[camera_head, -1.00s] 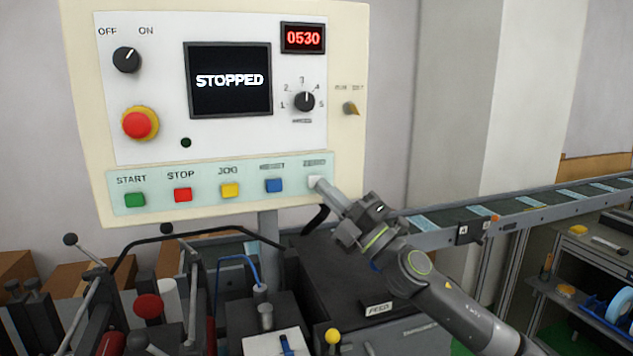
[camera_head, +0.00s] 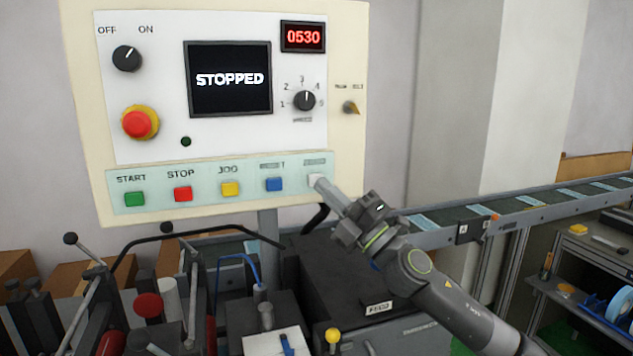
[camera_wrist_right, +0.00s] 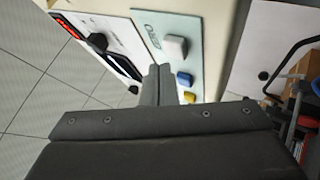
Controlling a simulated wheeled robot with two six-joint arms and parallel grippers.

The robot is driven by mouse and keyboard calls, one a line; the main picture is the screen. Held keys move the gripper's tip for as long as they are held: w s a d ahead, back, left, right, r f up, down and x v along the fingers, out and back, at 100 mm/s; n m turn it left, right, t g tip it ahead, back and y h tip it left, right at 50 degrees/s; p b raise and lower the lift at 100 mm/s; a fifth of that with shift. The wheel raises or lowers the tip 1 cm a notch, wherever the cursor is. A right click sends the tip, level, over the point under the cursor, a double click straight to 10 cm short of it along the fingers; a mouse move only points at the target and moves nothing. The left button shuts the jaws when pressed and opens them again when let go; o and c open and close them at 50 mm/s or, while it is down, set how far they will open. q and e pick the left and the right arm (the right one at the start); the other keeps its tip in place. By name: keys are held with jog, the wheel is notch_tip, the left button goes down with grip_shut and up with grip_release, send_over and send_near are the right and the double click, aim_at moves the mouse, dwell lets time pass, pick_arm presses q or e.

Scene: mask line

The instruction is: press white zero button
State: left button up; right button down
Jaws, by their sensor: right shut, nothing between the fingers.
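The white zero button (camera_head: 314,180) is at the right end of the button row on the control panel (camera_head: 350,140). It also shows in the right wrist view (camera_wrist_right: 173,46), beside the fingertips. My right gripper (camera_head: 324,187) is shut and empty, its tip just at the lower right of the white button and partly overlapping it in the head view. I cannot tell whether tip and button touch. The red counter (camera_head: 303,37) reads 0530, and the screen (camera_head: 230,80) reads STOPPED. My left gripper is not in view.
The blue (camera_head: 274,184), yellow (camera_head: 230,188), red (camera_head: 183,194) and green (camera_head: 135,199) buttons sit left of the white one. A red emergency knob (camera_head: 137,124) is above. Machine levers and a dark box (camera_head: 340,270) stand below; a conveyor (camera_head: 520,208) runs right.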

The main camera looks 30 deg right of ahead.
jog(key=shift+w, duration=0.1)
dwell(0.7)
jog(key=shift+w, duration=0.35)
jog(key=shift+w+d+p, duration=0.2)
jog(key=shift+w+p, duration=0.1)
jog(key=shift+w, duration=0.15)
dwell(0.8)
jog(key=shift+s, duration=0.1)
jog(key=shift+s+a+b, duration=0.2)
jog(key=shift+s+b, duration=0.3)
jog(key=shift+s, duration=0.25)
